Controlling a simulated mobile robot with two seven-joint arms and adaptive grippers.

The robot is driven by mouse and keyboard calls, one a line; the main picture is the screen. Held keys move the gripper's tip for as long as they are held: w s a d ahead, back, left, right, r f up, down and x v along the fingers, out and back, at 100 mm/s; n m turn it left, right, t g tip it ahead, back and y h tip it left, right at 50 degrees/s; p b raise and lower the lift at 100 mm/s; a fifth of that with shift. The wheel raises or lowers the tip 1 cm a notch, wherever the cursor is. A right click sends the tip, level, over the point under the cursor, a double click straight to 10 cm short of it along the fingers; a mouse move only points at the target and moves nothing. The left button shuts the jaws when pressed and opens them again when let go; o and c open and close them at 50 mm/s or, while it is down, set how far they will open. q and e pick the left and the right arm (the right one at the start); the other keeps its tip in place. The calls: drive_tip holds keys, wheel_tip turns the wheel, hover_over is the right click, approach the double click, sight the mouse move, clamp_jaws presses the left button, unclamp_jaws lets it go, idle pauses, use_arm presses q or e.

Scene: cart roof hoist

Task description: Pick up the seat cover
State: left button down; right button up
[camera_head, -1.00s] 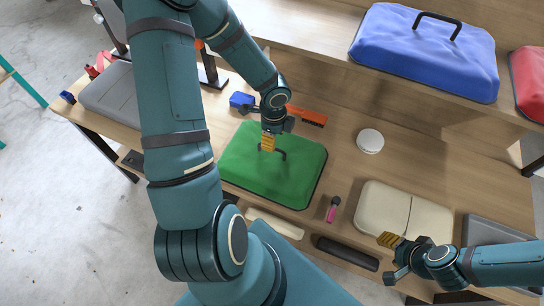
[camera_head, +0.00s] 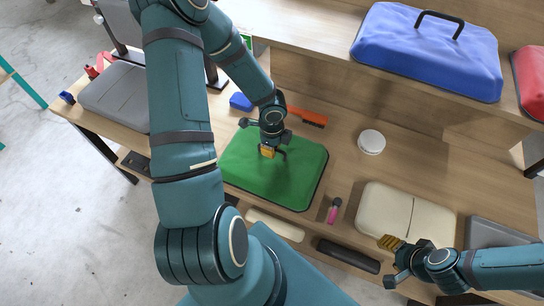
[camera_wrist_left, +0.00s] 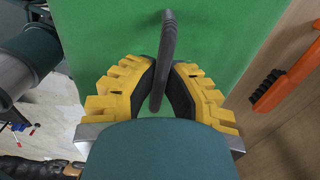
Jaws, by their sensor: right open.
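A green cover (camera_head: 285,180) with a dark edge and a dark loop handle lies on the wooden bench top; I take it as the seat cover. My left gripper (camera_head: 268,152) is at its handle from above. In the left wrist view, the yellow-ridged fingers of my left gripper (camera_wrist_left: 163,75) close on the dark handle (camera_wrist_left: 167,45) from both sides, over the green surface (camera_wrist_left: 100,30). The cover lies flat, with no visible gap beneath it. My right gripper (camera_head: 392,258) is open and empty at the front edge of the beige pad (camera_head: 385,205).
A blue cover (camera_head: 420,55) with a handle and a red cover (camera_head: 530,80) sit on the raised shelf. An orange brush (camera_head: 308,116), a blue block (camera_head: 240,101), a white round lid (camera_head: 371,142) and a pink-and-black item (camera_head: 334,210) lie around the green cover.

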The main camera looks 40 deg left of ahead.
idle(0.3)
use_arm(q)
wheel_tip(320, 180, up, 9)
drive_tip(key=shift+p, duration=1)
drive_tip(key=shift+r, duration=0.5)
